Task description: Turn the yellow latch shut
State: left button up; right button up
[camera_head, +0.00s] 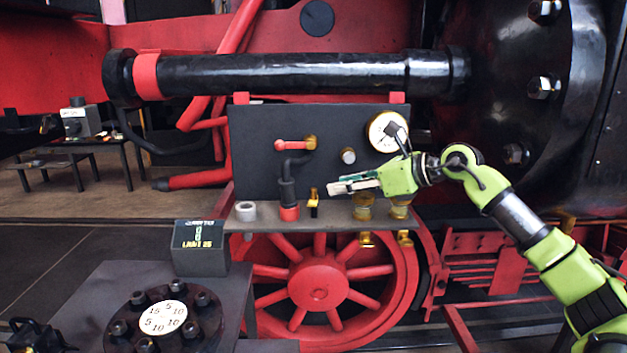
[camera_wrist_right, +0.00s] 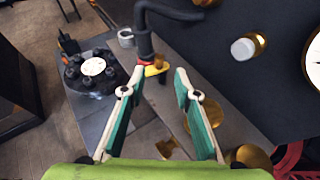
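The yellow latch (camera_head: 314,194) is a small yellow piece with a dark lower part, beside the red collar (camera_head: 289,213) of a black bent pipe (camera_head: 288,185) on the grey ledge. My right gripper (camera_head: 333,187) is just right of the latch, its fingers pointing left. In the right wrist view the right gripper (camera_wrist_right: 155,85) has its green-lined fingers spread apart. The yellow latch (camera_wrist_right: 156,69) shows there between and just beyond the fingertips, next to the red collar; I see no clear contact. My left gripper is not in view.
A dark upright panel (camera_head: 255,140) stands behind the ledge, with a red-handled valve (camera_head: 295,145) and a gauge (camera_head: 384,131). Brass fittings (camera_head: 363,207) stand on the ledge below the right gripper. A small display box (camera_head: 201,248) and a bolted flange (camera_head: 125,325) are at lower left.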

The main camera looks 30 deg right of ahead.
aim_at(316, 189)
jog(key=p+x, duration=0.4)
jog(key=x, duration=0.4)
jog(key=shift+w+a, duration=0.2)
jog(key=shift+w+a+f, duration=0.15)
jog(key=shift+w+f, duration=0.15)
jog(key=shift+w, duration=0.1)
grip_shut()
